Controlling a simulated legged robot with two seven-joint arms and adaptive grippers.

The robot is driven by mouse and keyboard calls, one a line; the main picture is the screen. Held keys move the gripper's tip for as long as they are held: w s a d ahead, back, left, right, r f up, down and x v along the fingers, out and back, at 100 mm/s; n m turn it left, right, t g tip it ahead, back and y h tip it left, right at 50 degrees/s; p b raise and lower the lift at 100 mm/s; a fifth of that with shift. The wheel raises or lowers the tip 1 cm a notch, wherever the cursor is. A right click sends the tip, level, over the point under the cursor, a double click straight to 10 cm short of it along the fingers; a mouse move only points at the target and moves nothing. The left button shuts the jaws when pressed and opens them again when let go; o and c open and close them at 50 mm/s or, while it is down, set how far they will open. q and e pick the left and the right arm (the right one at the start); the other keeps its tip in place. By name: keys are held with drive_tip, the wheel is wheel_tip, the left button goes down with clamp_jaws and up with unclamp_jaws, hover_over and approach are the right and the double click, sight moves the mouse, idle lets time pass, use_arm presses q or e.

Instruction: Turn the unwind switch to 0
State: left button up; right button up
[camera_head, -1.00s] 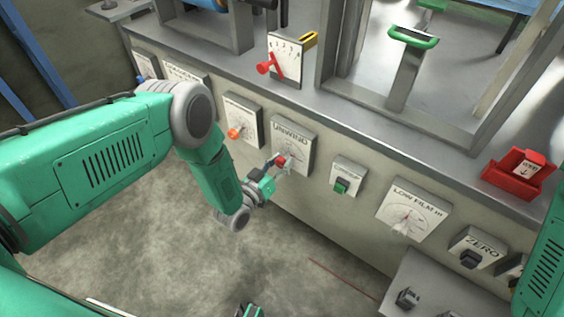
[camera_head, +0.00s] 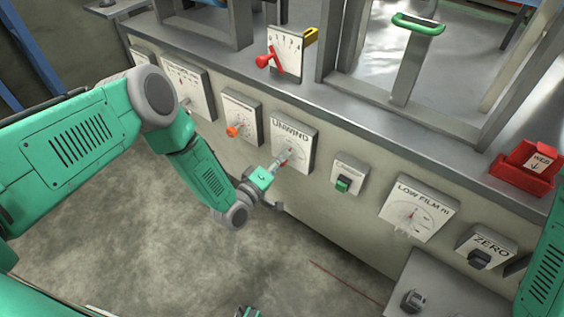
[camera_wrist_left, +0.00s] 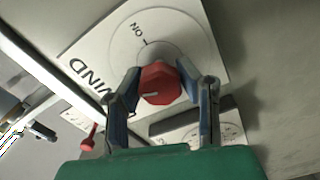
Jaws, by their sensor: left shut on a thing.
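The unwind switch is a white plate (camera_head: 298,132) labelled UNWIND on the front of the machine, with a red knob. In the left wrist view the red knob (camera_wrist_left: 160,82) sits between the two fingers, with a pale mark on its face. The plate (camera_wrist_left: 100,55) there shows an ON mark beside a short line; the 0 mark is hidden or unreadable. My left gripper (camera_head: 280,162) is at the knob, shut on it. In the head view the fingers mostly cover the knob. A small part of my right gripper (camera_head: 250,312) shows at the bottom edge; its fingers are not clear.
A dial with an orange knob (camera_head: 232,131) is left of the unwind plate, and a green button (camera_head: 343,185) is to its right. A low film dial (camera_head: 416,212) and a zero switch (camera_head: 480,258) are farther right. A red-handled lever (camera_head: 268,61) stands above.

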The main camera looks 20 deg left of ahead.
use_arm(q)
drive_tip(key=shift+s+f+n+b, duration=0.2)
drive_tip(key=shift+n+b, duration=0.2)
drive_tip(key=shift+n, duration=0.5)
drive_tip(key=shift+s+f+n+b, duration=0.2)
drive_tip(key=shift+n+b, duration=0.15)
drive_tip(key=shift+n, duration=0.55)
drive_tip(key=o, duration=1.2)
drive_tip(key=shift+w+r, duration=0.15)
drive_tip(key=shift+r, duration=0.05)
drive_tip(key=v, duration=1.2)
drive_tip(key=shift+a, duration=0.1)
